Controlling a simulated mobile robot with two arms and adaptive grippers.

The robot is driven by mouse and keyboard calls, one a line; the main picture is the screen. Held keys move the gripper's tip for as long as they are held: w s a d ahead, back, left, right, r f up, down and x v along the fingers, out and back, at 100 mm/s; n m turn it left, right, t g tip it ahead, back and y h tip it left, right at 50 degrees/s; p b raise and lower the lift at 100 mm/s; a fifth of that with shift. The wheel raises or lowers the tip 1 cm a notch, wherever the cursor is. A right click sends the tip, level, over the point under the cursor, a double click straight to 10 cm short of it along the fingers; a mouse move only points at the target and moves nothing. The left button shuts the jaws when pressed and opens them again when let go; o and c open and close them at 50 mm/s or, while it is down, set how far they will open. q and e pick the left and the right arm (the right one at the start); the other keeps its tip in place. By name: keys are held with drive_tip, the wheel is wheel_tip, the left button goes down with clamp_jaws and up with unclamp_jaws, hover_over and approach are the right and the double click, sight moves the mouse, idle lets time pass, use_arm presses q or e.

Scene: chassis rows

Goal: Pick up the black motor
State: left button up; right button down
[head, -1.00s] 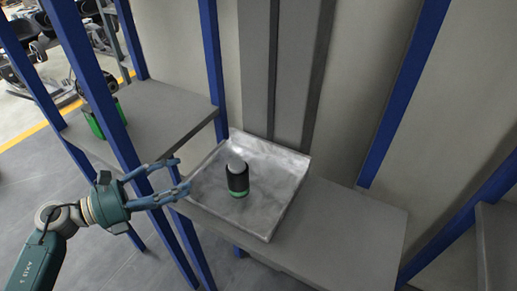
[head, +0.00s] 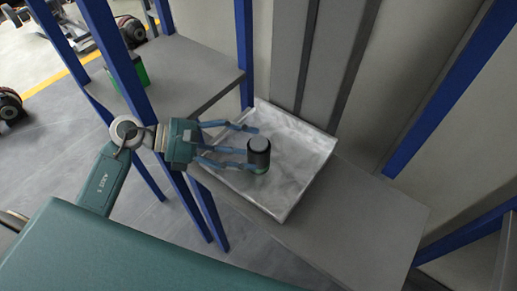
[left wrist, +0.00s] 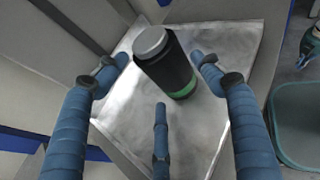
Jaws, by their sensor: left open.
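The black motor (head: 259,153) is a dark cylinder with a grey top and a green band near its base. It stands upright in a shallow metal tray (head: 305,178) on the grey shelf. My left gripper (head: 250,147) is open, with its blue fingers reaching over the tray from the left to the motor. In the left wrist view the motor (left wrist: 168,65) stands between the spread fingers of the gripper (left wrist: 163,80), with nothing held. Whether any finger touches it I cannot tell. My right gripper is not in view.
Blue rack posts (head: 113,60) stand close to my left arm. A second grey shelf (head: 185,72) at the left holds a green and black object (head: 131,88). The shelf right of the tray (head: 370,215) is bare. A wall stands behind.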

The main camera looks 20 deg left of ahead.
use_arm(q)
drive_tip(key=shift+x, duration=1.1)
drive_tip(key=shift+w+d, duration=0.1)
drive_tip(key=shift+d, duration=0.1)
drive_tip(key=shift+a, duration=0.1)
drive_tip(key=c, duration=1.6)
drive_tip(key=shift+r, duration=0.1)
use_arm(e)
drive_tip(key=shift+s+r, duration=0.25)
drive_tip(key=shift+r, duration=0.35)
use_arm(q)
drive_tip(key=shift+r, duration=0.15)
